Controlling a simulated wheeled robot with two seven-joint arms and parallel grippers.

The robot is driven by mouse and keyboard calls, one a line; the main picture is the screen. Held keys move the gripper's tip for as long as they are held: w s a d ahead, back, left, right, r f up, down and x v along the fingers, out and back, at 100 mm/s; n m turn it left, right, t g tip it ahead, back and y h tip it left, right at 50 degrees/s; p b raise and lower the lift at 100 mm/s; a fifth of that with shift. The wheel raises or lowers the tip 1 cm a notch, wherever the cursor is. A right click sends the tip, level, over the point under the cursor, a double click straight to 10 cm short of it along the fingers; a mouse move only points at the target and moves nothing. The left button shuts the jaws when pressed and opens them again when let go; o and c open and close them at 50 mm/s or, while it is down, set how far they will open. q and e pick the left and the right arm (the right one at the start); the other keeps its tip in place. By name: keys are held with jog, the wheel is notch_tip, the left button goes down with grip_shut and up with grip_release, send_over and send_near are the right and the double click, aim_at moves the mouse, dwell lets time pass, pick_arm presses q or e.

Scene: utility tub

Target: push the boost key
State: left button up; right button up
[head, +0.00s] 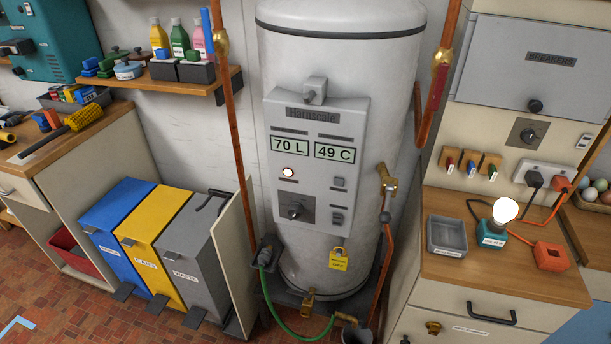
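A white water heater (340,75) stands against the wall in the middle. Its grey control panel (352,120) has two displays reading "70 L" (289,145) and "49 C" (334,153). Below them are a lit round lamp (288,172), a dark rotary knob (296,210), a small upper key (338,182) and a small lower key or switch (336,217). Their labels are too small to read, so I cannot tell which is the boost key. Neither of my grippers is in view.
Copper pipes (235,130) flank the heater. Coloured bins (160,220) stand at left. A cabinet (475,285) at right carries a grey tray (447,252) and a lit bulb (505,210). The panel front looks unobstructed.

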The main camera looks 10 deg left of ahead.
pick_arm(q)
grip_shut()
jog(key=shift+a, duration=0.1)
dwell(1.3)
